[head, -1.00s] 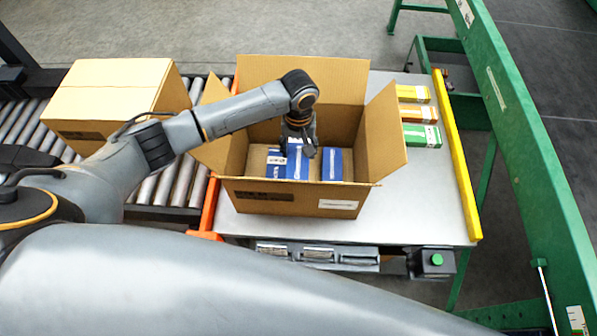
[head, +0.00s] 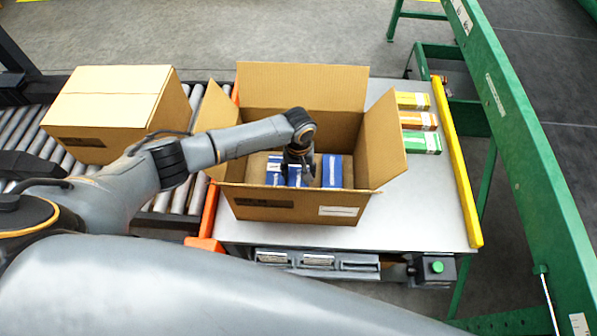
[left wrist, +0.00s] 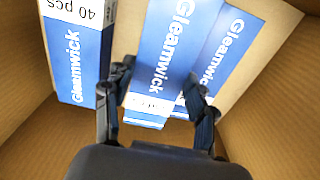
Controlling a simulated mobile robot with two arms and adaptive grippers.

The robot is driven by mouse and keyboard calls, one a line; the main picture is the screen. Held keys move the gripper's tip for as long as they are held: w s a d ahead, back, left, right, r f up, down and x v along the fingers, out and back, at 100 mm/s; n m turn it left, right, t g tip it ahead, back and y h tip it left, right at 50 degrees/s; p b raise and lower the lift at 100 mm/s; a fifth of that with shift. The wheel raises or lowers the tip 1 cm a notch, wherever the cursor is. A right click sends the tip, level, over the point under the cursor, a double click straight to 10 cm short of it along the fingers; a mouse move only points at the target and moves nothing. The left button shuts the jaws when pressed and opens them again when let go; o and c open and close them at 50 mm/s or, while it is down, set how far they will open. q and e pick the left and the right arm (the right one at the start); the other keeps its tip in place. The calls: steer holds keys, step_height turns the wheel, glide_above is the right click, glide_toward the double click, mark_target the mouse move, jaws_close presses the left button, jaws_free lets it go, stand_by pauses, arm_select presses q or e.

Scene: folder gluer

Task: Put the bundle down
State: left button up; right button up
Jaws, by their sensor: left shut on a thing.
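The open cardboard box (head: 265,204) stands on the metal table, flaps up. My left gripper (head: 298,168) reaches down inside it and is shut on a blue bundle (head: 295,177). In the left wrist view the fingers of my left gripper (left wrist: 160,88) sit on both sides of the held bundle (left wrist: 165,50), marked Gleamwick. Another blue bundle (left wrist: 75,65) is at its left, and one more (left wrist: 228,50) is close at its right. Whether the held bundle's underside touches the box floor is hidden. My right gripper is out of view.
A closed carton (head: 110,100) stands on the roller conveyor (head: 180,192) at left. Yellow (head: 412,101), orange (head: 418,120) and green (head: 420,142) packs lie right of the box. A yellow rail (head: 460,170) edges the table. The box walls surround my gripper closely.

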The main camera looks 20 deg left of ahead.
mark_target(299, 176)
arm_select(q)
steer(key=o, duration=1.4)
steer(key=shift+o, duration=0.2)
steer(key=shift+r, duration=0.25)
step_height(299, 176, up, 12)
